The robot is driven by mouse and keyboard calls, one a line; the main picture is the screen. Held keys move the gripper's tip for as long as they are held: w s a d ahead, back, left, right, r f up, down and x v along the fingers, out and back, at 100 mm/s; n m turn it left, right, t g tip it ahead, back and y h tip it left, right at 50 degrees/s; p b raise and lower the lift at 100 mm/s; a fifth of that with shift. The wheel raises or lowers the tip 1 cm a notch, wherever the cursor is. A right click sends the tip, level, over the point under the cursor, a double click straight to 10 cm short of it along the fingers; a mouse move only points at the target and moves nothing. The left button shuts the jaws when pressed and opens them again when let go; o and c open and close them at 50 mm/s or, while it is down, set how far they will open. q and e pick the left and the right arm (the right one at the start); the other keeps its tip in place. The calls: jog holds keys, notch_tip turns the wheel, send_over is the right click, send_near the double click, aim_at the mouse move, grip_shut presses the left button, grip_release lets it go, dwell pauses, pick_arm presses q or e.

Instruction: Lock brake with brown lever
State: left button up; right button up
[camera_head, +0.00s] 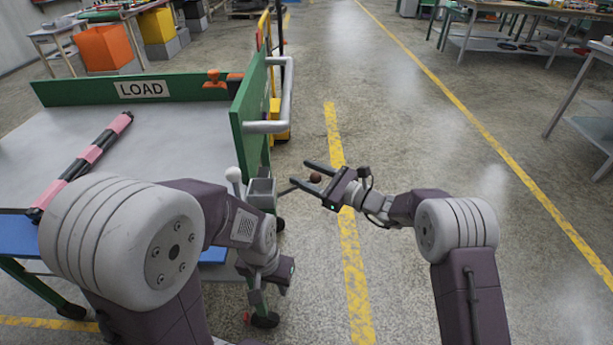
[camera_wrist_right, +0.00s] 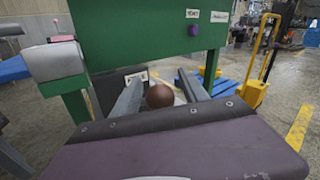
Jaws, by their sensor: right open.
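The brown lever shows as a round brown knob (camera_head: 315,178) on a thin rod beside the green-framed LOAD cart (camera_head: 115,112). My right gripper (camera_head: 299,172) is open, with its fingers pointing left toward the cart. In the right wrist view the brown knob (camera_wrist_right: 160,96) sits between the two spread fingers (camera_wrist_right: 161,73), close to the palm; contact cannot be told. A white-knobbed lever (camera_head: 233,175) stands upright by a grey box (camera_head: 262,192) on the cart's end. My left gripper (camera_head: 268,288) points down low beside the cart, its fingers mostly hidden.
A grey handle bar (camera_head: 283,115) sticks out from the cart's green end panel. The right wrist view shows this panel (camera_wrist_right: 130,35) with a purple knob (camera_wrist_right: 193,30), and a yellow pallet truck (camera_wrist_right: 260,65) beyond.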

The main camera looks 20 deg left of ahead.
grip_shut()
dwell(1.4)
